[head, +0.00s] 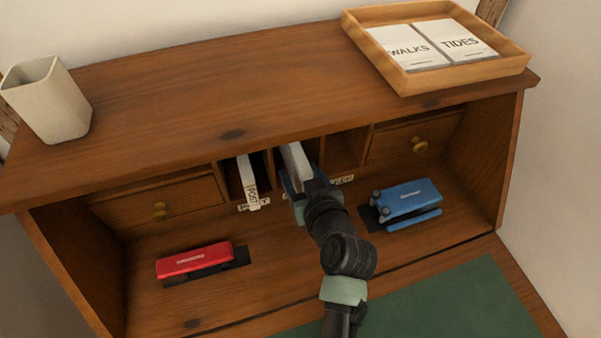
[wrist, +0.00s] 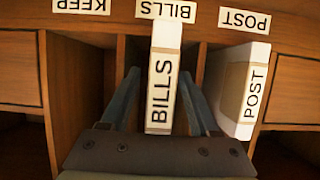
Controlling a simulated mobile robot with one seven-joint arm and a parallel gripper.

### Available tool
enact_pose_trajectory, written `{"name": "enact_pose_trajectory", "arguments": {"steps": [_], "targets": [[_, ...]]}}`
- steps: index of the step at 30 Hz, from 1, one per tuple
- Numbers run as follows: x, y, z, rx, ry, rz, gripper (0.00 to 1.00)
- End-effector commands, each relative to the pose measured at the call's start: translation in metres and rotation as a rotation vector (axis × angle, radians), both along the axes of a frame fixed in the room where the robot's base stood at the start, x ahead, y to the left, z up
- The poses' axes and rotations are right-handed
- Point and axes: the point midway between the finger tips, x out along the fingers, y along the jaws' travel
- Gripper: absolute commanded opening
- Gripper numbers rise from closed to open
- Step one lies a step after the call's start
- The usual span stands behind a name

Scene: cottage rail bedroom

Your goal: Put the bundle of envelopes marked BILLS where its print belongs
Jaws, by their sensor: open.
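The bundle of envelopes marked BILLS (wrist: 161,95) stands in the middle pigeonhole of the desk, under the label BILLS (wrist: 166,10). Its pale top edge shows in the head view (head: 296,163). My gripper (wrist: 163,100) is open, with one finger on each side of the bundle and a visible gap to each. In the head view my gripper (head: 305,182) reaches into the middle pigeonhole and hides most of the bundle. A second bundle, marked POST (wrist: 240,92), stands in the neighbouring pigeonhole labelled POST (wrist: 244,20); it also shows in the head view (head: 247,181).
The pigeonhole labelled KEEP (wrist: 82,6) looks empty. A red stapler-like object (head: 194,261) and a blue one (head: 407,198) lie on the desk. On top stand a white cup (head: 48,100) and a wooden tray (head: 465,77) with WALKS and TIDES booklets. Small drawers flank the pigeonholes.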

Motion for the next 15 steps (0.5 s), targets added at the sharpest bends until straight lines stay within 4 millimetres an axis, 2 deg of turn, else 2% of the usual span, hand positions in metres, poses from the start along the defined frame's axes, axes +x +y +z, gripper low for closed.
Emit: {"name": "enact_pose_trajectory", "arguments": {"steps": [5,8,15], "targets": [[-0.005,-0.002,0.001,0.000,0.002,-0.001,0.62],[-0.015,-0.005,0.005,0.001,0.001,-0.002,0.62],[-0.057,-0.019,0.023,0.001,0.001,-0.003,0.62]]}}
